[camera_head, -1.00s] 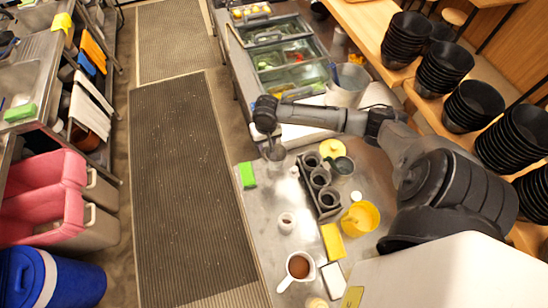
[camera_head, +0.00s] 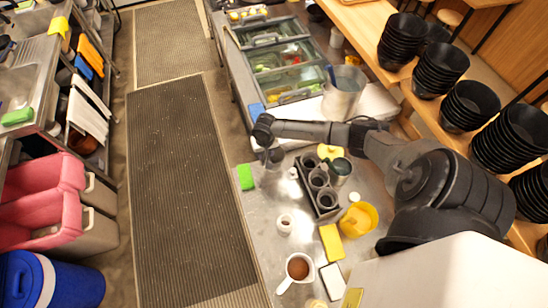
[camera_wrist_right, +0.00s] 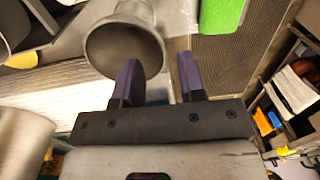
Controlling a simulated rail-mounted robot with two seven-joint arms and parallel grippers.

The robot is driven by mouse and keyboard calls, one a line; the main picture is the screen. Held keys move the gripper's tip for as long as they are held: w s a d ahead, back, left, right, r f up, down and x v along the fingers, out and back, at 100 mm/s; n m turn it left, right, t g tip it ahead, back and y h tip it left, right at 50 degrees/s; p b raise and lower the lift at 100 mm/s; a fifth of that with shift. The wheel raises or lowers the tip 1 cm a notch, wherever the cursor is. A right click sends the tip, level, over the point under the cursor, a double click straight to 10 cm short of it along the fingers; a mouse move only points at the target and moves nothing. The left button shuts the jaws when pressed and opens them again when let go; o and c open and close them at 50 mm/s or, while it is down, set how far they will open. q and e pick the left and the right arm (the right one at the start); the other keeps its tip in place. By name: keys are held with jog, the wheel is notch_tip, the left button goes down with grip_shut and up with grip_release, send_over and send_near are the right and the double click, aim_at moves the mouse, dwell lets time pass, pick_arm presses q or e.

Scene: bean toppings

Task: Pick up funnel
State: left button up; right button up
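The grey metal funnel (camera_wrist_right: 112,45) shows in the right wrist view with its wide round mouth toward the camera. My right gripper (camera_wrist_right: 156,65) is open, with two dark purple-tipped fingers apart. The left finger in that view overlaps the funnel's mouth; the right finger is beyond its right edge. I cannot tell whether either finger touches it. In the head view my right gripper (camera_head: 272,155) points down over the metal counter (camera_head: 262,215), near the green sponge (camera_head: 245,176). The funnel is hard to separate from the gripper there. My left gripper is not in view.
A rack of dark cups (camera_head: 308,191) stands right of the gripper. A yellow jug (camera_head: 359,220), a yellow sponge (camera_head: 331,242) and a white cup of brown liquid (camera_head: 298,267) are nearer. A metal pot (camera_head: 342,92) stands behind the arm. Floor mats lie left of the counter.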

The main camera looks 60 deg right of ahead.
aim_at(274, 160)
jog(key=shift+f, duration=1.55)
jog(key=shift+c, duration=0.2)
grip_shut()
